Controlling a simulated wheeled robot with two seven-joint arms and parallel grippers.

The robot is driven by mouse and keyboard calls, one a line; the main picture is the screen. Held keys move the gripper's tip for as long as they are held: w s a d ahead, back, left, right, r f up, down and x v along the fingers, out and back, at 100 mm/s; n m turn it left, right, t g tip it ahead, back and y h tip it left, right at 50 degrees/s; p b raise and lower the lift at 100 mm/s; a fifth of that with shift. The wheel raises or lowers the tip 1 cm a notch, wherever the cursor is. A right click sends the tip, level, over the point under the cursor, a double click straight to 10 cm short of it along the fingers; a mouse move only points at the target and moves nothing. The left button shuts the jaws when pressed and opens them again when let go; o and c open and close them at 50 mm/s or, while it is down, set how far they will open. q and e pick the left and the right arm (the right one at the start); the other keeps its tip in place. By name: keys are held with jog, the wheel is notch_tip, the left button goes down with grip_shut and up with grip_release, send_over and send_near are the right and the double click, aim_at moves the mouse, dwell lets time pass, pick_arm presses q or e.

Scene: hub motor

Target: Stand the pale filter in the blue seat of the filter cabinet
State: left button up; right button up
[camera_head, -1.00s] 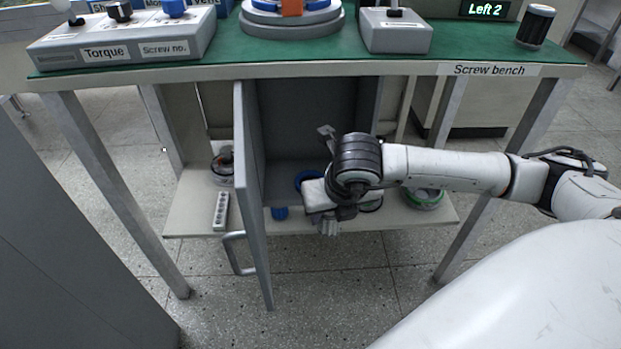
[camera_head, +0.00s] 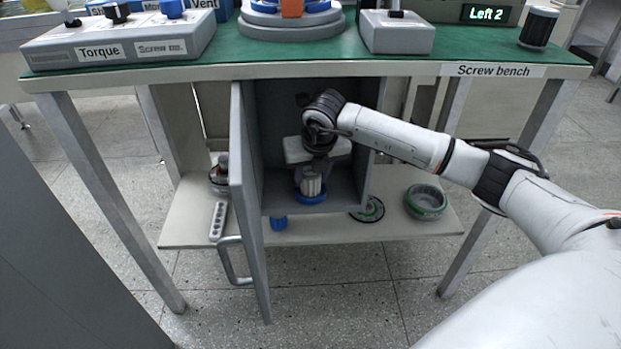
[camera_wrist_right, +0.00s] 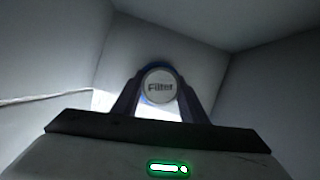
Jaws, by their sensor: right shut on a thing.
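The pale filter (camera_head: 311,183) is upright inside the open grey filter cabinet, at the blue seat (camera_head: 310,196). In the right wrist view its round end marked "Filter" (camera_wrist_right: 160,86) is between the two fingers. My right gripper (camera_head: 311,172) is shut on the filter, with the wrist above it inside the cabinet (camera_head: 345,190). Blue shows around the filter's foot, but I cannot tell whether it rests fully on the seat. The left gripper is not in view.
The cabinet door (camera_head: 247,200) stands open at the left, its handle (camera_head: 233,262) toward me. The bench top (camera_head: 400,66) lies above the arm.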

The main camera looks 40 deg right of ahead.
jog(key=o, duration=1.1)
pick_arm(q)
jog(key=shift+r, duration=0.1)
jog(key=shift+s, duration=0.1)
pick_arm(e)
jog(key=shift+r, duration=0.4)
jog(key=p+v, duration=0.2)
jog(key=v, duration=0.3)
jog(key=shift+r, duration=0.15)
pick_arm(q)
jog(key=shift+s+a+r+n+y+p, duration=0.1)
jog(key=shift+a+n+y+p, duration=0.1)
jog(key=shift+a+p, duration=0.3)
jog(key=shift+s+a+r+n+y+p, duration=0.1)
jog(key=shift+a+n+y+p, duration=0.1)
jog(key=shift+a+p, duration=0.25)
pick_arm(e)
jog(key=s+a, duration=0.1)
jog(key=s, duration=0.2)
jog(key=s+a, duration=0.1)
jog(key=s, duration=0.3)
jog(key=s+a+f, duration=0.1)
jog(key=s+a, duration=0.1)
jog(key=s, duration=0.2)
jog(key=shift+s, duration=0.15)
